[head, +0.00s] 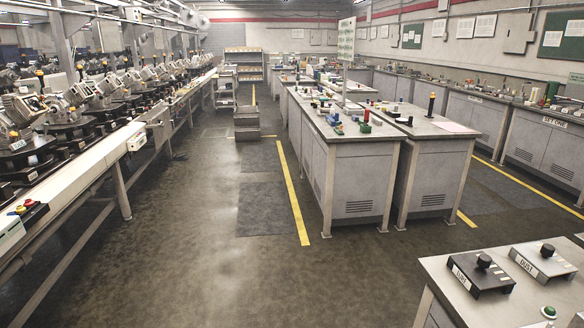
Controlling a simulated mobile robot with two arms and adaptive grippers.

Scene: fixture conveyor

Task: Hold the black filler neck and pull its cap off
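On the grey table at the lower right of the head view sits a dark, black-topped fixture (481,275) with a small white label too small to read surely. A round black knob-like cap (484,260) stands on it. Beside it, to the right, is a lighter grey fixture (542,261), labelled what looks like "DUST", with a similar black cap (547,250). Which of these is the filler neck I cannot tell for certain; the dark one matches black best. Both caps appear seated. Neither of my grippers is in view.
The grey table (440,272) fills the lower right corner, with a green button (548,311) near its front. Grey cabinets (350,185) with small parts stand mid-room. A conveyor line (80,165) runs along the left. The floor (200,240) between is clear.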

